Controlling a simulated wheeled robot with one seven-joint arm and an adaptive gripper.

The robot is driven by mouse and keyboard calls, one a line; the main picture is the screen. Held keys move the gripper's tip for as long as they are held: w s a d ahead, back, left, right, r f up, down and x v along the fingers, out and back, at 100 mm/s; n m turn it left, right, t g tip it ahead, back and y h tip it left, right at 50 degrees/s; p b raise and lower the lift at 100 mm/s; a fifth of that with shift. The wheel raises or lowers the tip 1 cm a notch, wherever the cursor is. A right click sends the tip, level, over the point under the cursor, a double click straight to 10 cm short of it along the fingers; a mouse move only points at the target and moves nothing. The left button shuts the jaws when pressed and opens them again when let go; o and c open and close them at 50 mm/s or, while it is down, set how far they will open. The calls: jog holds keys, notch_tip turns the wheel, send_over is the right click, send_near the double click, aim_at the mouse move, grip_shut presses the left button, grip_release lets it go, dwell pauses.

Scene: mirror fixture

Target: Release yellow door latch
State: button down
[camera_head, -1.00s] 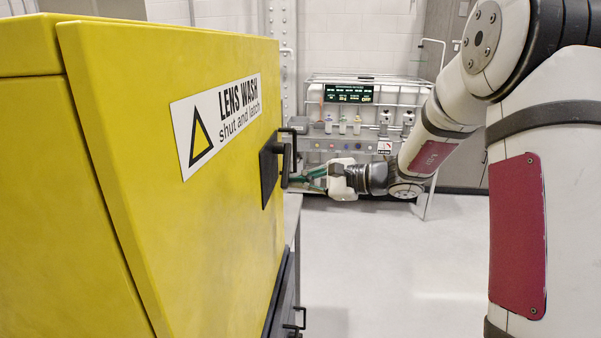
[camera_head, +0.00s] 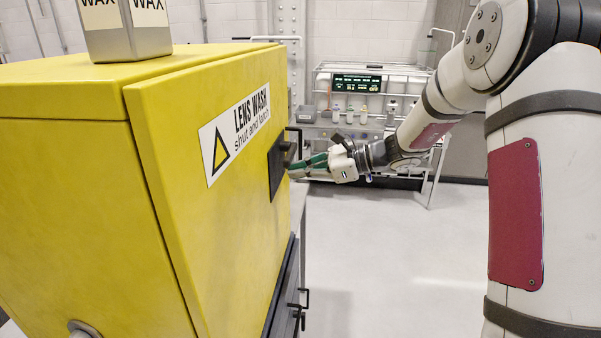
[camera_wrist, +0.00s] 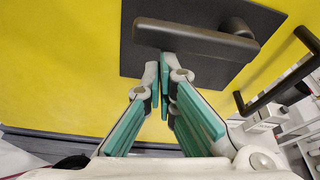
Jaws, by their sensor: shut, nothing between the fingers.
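The yellow door (camera_head: 225,215) is the front of a yellow cabinet, and no gap shows along its visible left edge. It has a "LENS WASH shut and latch" label (camera_head: 236,130). The latch is a dark lever (camera_wrist: 190,40) on a black plate (camera_wrist: 268,22); the plate also shows in the head view (camera_head: 274,170). In the wrist view the lever lies nearly level, its round hub at the right. My gripper also shows in the head view (camera_head: 303,164).
A black pull handle (camera_wrist: 272,88) stands out right of the latch plate. A grey "WAX" container (camera_head: 124,28) stands on the cabinet top. Dark drawers with handles (camera_head: 300,297) are below. A rack with bottles (camera_head: 362,115) is at the back. The floor at right is clear.

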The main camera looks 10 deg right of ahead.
jog(key=shift+a+r, duration=0.1)
jog(key=shift+r, duration=0.3)
dwell(0.3)
